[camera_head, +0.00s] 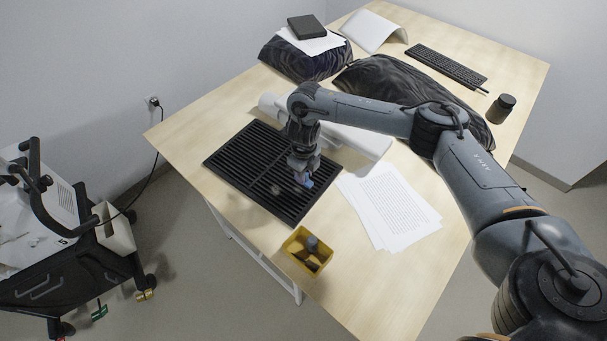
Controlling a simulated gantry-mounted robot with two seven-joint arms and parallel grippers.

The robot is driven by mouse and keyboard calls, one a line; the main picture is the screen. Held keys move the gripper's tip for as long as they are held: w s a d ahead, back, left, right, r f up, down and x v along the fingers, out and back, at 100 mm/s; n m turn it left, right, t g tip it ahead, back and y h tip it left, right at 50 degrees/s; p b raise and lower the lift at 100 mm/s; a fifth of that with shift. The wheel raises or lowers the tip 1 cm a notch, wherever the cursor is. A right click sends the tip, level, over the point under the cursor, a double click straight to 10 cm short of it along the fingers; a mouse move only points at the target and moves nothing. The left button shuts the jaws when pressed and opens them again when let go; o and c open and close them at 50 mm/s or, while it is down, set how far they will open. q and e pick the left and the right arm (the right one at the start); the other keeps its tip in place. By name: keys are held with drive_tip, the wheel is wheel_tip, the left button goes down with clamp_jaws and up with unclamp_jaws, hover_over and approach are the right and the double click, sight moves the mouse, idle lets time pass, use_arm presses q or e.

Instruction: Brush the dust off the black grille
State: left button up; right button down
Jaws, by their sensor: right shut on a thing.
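The black grille (235,170) lies flat on the wooden table, its slats running lengthwise. A faint pale smudge shows on its slats near my right gripper. My right gripper (303,175) points down over the grille's right part, close above or at its surface. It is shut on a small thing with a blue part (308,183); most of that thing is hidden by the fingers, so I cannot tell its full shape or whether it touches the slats. My left gripper is not in view.
A yellow bin (306,251) with dark items stands at the near table edge. Printed sheets (390,207) lie right of the grille. A white object (358,140) lies behind my arm. Dark cushions (305,60), a keyboard (446,66) and a dark cup (500,109) are farther back.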

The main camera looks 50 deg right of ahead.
drive_tip(key=shift+r+p, duration=1)
drive_tip(key=shift+r, duration=0.5)
